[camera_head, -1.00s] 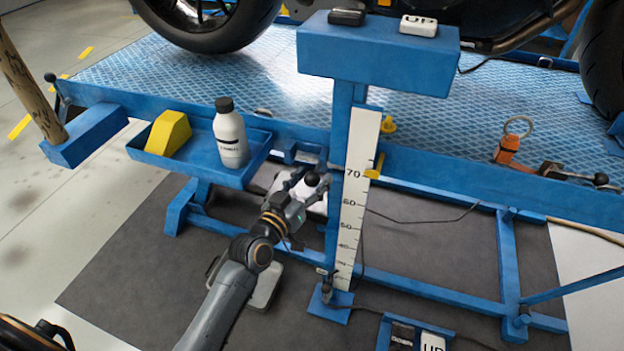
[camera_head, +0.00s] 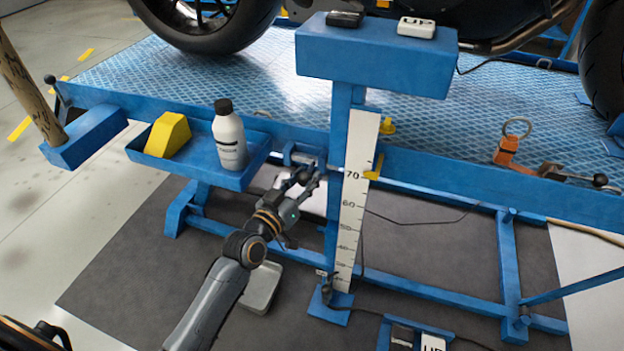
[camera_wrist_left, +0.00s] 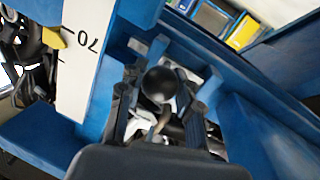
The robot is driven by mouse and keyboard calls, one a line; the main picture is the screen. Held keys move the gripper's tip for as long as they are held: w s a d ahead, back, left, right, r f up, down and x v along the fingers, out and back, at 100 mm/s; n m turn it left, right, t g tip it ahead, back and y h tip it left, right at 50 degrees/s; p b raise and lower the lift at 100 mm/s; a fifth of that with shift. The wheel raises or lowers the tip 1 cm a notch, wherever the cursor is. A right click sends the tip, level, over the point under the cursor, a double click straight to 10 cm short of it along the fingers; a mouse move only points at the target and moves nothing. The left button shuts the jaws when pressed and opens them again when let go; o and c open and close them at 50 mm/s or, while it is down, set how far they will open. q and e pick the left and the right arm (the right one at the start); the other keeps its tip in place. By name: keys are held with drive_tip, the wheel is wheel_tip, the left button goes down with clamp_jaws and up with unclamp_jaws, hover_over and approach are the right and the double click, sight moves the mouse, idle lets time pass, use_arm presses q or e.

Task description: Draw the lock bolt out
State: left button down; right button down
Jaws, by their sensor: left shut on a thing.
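The lock bolt shows as a round black knob (camera_head: 304,177) below the blue lift's near edge, just left of the post with the height scale. In the left wrist view the knob (camera_wrist_left: 158,84) sits between the two dark fingers. My left gripper (camera_head: 307,184) is shut on the bolt at the knob. The bolt's shaft and its hole are mostly hidden by the gripper and the blue bracket (camera_head: 303,155). My right gripper is not in view.
The scale post (camera_head: 355,200) stands close on the right. Open dark mat (camera_head: 130,260) lies to the left.

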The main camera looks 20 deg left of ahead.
sight(304, 161)
use_arm(q)
drive_tip(key=a, duration=0.3)
drive_tip(key=shift+a, duration=0.35)
drive_tip(key=c, duration=1.1)
unclamp_jaws()
drive_tip(key=shift+o, duration=0.9)
drive_tip(key=shift+a, duration=0.2)
drive_tip(key=shift+d, duration=0.1)
